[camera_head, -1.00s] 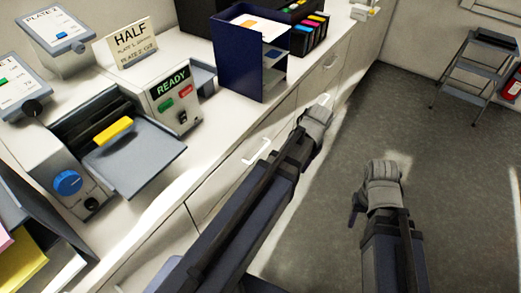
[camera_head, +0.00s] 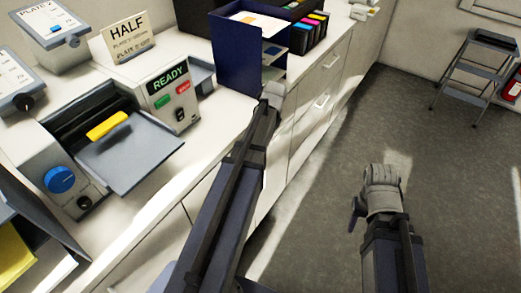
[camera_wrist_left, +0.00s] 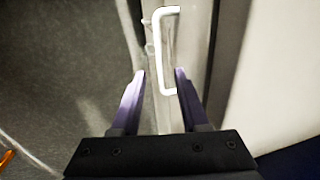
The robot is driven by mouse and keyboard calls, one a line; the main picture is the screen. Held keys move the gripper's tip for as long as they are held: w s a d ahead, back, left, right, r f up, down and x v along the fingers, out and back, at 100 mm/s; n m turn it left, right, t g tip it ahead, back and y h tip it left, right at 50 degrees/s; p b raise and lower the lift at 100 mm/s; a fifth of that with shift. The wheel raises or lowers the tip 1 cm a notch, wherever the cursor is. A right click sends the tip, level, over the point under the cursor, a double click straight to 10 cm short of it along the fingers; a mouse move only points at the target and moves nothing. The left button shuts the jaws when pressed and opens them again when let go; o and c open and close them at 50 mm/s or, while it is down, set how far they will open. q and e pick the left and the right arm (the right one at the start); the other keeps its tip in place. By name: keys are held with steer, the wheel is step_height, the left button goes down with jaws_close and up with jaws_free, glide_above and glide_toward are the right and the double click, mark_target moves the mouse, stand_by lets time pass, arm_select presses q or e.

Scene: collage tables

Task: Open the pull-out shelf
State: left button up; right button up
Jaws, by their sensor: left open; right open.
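A white bar handle (camera_wrist_left: 160,50) stands on a pale front panel in the left wrist view. My left gripper (camera_wrist_left: 160,74) is open, and the handle's near end shows between its fingertips. I cannot tell whether they touch it. In the head view my left arm's end (camera_head: 272,94) is at the cabinet fronts below the counter edge; its fingers are hidden. I cannot tell which front is the pull-out shelf. My right gripper (camera_head: 382,176) is open and empty above the floor.
The white counter (camera_head: 205,125) holds a machine with a grey tray (camera_head: 130,155) and yellow piece (camera_head: 107,125), a READY box (camera_head: 172,95) and a blue rack (camera_head: 245,55). The floor (camera_head: 440,190) is clear; a step stool (camera_head: 480,70) stands far right.

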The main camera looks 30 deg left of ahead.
arm_select(q)
steer(key=f+b, duration=0.1)
steer(key=f, duration=0.1)
steer(key=f+b, duration=0.2)
steer(key=a+f+b, duration=0.1)
steer(key=b, duration=0.1)
steer(key=shift+f, duration=0.4)
jaws_close()
stand_by(1.0)
